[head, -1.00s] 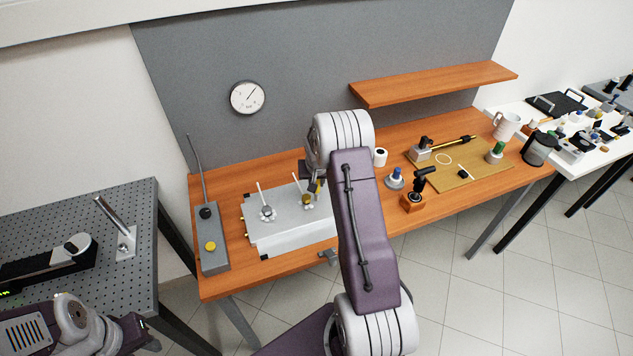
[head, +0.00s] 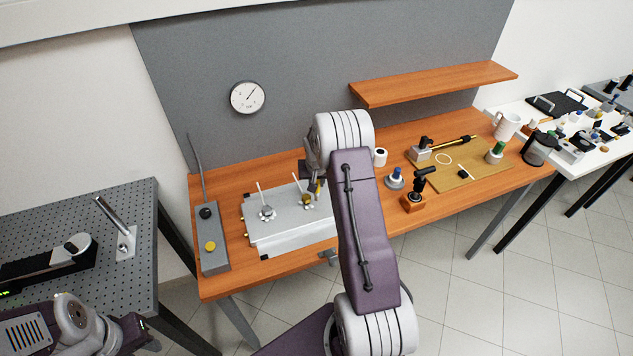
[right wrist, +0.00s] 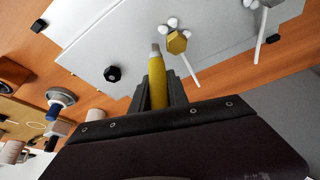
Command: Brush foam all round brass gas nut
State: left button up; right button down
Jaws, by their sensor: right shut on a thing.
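The brass nut (head: 307,202) sits on the light grey panel (head: 287,236), with a thin white stem rising from it. In the right wrist view the brass nut (right wrist: 177,42) is a gold hexagon with white foam blobs (right wrist: 171,22) along its upper-left, top and right edges. The lower side facing the brush shows no white. My right gripper (right wrist: 158,92) is shut on a yellow-handled brush (right wrist: 158,78). The brush's grey tip is close beside the nut; contact cannot be told. In the head view my right arm partly hides the gripper (head: 314,178). My left gripper does not show, only its arm.
A silver nut (head: 267,212) with white blobs and a stem stands left of the brass one. A grey box (head: 213,245) with a rod and yellow button is at the bench's left end. A blue-topped piece (head: 396,177) and black-handled tool (head: 415,190) stand right of my arm.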

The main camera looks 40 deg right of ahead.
jog(key=shift+f+b, duration=0.55)
jog(key=shift+f, duration=0.1)
jog(key=shift+r, duration=0.1)
jog(key=shift+w+a, duration=0.2)
jog(key=shift+w, duration=0.8)
jog(key=shift+w+a, duration=0.2)
jog(key=shift+w, duration=0.75)
jog(key=shift+s, duration=0.1)
jog(key=a, duration=0.1)
jog(key=a+b, duration=0.1)
jog(key=a, duration=0.1)
jog(key=shift+w+a, duration=0.1)
jog(key=shift+w, duration=0.3)
jog(key=shift+a, duration=0.35)
